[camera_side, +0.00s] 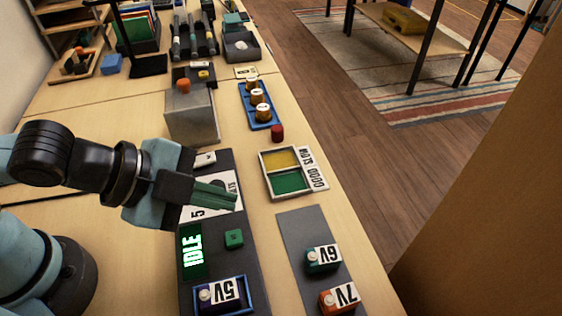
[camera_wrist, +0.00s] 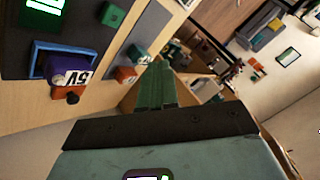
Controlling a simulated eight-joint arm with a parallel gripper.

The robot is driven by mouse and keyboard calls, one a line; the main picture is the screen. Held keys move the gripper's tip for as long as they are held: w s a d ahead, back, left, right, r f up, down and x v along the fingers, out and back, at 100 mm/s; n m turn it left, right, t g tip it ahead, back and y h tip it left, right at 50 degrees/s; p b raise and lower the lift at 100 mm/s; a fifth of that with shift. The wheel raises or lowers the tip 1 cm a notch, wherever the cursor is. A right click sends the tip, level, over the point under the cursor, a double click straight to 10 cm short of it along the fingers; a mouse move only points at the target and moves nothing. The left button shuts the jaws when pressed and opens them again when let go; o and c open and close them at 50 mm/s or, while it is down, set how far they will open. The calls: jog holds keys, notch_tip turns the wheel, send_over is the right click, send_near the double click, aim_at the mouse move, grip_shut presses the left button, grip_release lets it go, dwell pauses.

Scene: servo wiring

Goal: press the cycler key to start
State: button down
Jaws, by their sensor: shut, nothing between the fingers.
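The cycler is a dark panel (camera_side: 232,262) along the bench, with a display (camera_side: 191,250) reading IDLE in lit letters. Its key (camera_side: 234,239) is a small green block right of the display; it also shows in the wrist view (camera_wrist: 113,15). My gripper (camera_side: 236,200) has green fingers, shut and empty, above the panel and beyond the key in the side view, apart from it. In the wrist view the fingers (camera_wrist: 157,66) point away from the key, which lies to their upper left. A 5V pack (camera_side: 204,297) sits in a blue-rimmed bay (camera_side: 240,308) of the panel.
A grey mat (camera_side: 298,228) holds a 6V pack (camera_side: 316,267) and a 7V pack (camera_side: 333,301). A tray (camera_side: 266,182) with yellow and green compartments lies beyond. A grey box (camera_side: 192,122) and a blue rack (camera_side: 247,92) stand farther back. Bare bench lies between panel and mat.

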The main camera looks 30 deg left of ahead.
aim_at(228, 240)
jog(key=shift+f, duration=3.5)
jog(key=shift+f, duration=0.1)
jog(key=shift+f, duration=0.35)
jog(key=shift+r, duration=0.15)
jog(key=shift+r, duration=0.3)
jog(key=shift+r, duration=0.1)
jog(key=shift+r, duration=2.4)
